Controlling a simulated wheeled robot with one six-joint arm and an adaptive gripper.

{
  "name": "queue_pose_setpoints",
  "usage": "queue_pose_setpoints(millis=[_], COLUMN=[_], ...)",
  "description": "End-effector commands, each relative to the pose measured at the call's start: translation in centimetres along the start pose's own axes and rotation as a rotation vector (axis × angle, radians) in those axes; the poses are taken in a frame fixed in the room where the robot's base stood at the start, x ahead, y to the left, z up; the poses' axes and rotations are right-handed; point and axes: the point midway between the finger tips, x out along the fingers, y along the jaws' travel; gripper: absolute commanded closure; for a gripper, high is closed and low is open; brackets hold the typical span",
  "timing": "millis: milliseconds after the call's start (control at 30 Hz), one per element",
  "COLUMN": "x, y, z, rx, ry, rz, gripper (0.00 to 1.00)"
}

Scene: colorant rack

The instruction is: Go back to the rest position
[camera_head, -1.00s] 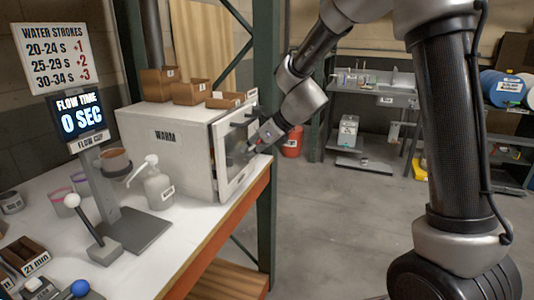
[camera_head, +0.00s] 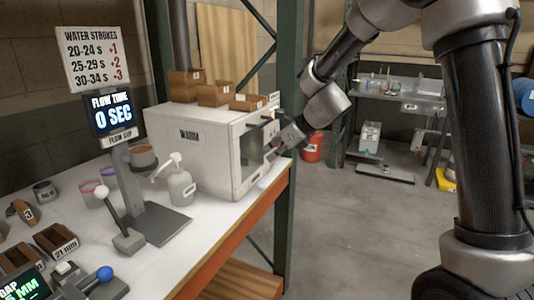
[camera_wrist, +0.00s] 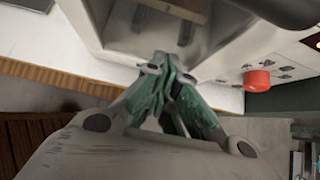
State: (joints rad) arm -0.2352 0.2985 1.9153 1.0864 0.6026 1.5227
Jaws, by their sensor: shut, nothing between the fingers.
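My gripper (camera_wrist: 165,65) shows in the wrist view with its fingers together and nothing between them. In the head view my gripper (camera_head: 270,152) is at the front of the white cabinet marked WARM (camera_head: 190,150), by its door side. The fingertips are small there, and I cannot tell if they touch the cabinet. In the wrist view the cabinet (camera_wrist: 110,25) lies just beyond the fingertips, with a red knob (camera_wrist: 257,80) to the right.
Brown boxes (camera_head: 213,94) stand on the cabinet. A pump bottle (camera_head: 181,190) and the flow cup stand (camera_head: 160,222) are on the white bench (camera_head: 215,222). A green post (camera_head: 288,120) rises behind the gripper. Open floor (camera_head: 360,225) lies right of the bench.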

Motion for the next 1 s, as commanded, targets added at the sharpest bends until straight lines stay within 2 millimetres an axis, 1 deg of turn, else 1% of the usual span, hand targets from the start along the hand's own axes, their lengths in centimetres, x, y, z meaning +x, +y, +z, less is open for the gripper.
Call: queue_pose_setpoints(millis=[67, 100, 200, 300, 400, 500, 567, 667, 733, 767, 867, 900, 967, 1000], x=[-1.0, -2.2, -4.8, -7.0, -8.7, -9.8, -10.2, -10.5, -10.6, -10.7, -10.9, -11.6, -13.4, -14.9], y=[-0.6, -0.5, -0.5, -0.5, -0.4, -0.5, -0.4, -0.3, -0.2, 0.0, 1.4, 2.2, 3.4, 4.3], z=[-0.6, -0.4, -0.5, -0.5, -0.6, -0.6, -0.6, -0.6, -1.0, -1.5, -5.2, -6.7, -8.8, -10.3], rx=[0.001, -0.002, -0.002, -0.001, -0.001, 0.000, -0.007, -0.082, -0.208, -0.284, -0.586, -0.724, -0.942, -1.091], ry=[0.000, -0.001, -0.001, 0.000, 0.002, 0.002, 0.003, 0.003, 0.016, 0.031, 0.111, 0.142, 0.186, 0.214], rz=[-0.002, -0.002, -0.002, -0.001, 0.000, 0.001, 0.002, 0.006, 0.017, 0.028, 0.107, 0.145, 0.203, 0.245], gripper=[1.00, 1.00, 1.00, 1.00, 1.00, 1.00, 1.00, 1.00, 1.00, 1.00, 1.00, 1.00, 1.00, 1.00])
